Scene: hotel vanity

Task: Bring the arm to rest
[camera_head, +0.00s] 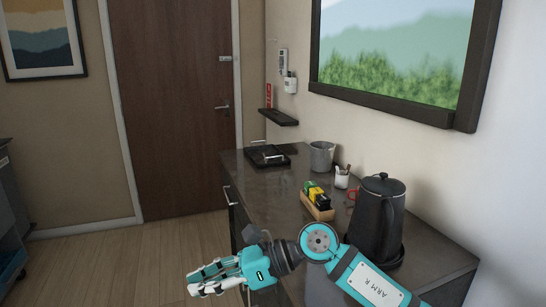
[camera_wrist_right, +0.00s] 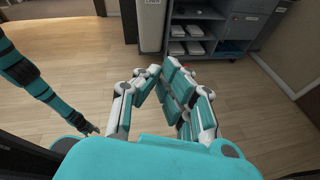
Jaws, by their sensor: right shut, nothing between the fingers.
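My right gripper (camera_head: 208,279) is at the bottom of the head view, in front of the counter's left edge and over the floor. Its fingers point left, and it is shut with nothing held. In the right wrist view the fingers of the right gripper (camera_wrist_right: 166,84) come together above the wooden floor. My right arm (camera_head: 365,280) reaches in from the lower right, across the counter's near part. My left gripper does not show in the head view. A teal and black arm part of mine shows at the left of the wrist view.
The dark counter (camera_head: 260,186) holds a black kettle (camera_head: 378,215), a tea box (camera_head: 318,205), a white cup (camera_head: 342,180), a grey bucket (camera_head: 322,156) and a black tray (camera_head: 268,156). A grey cart (camera_wrist_right: 205,30) stands across the open floor. A brown door (camera_head: 175,110) is behind.

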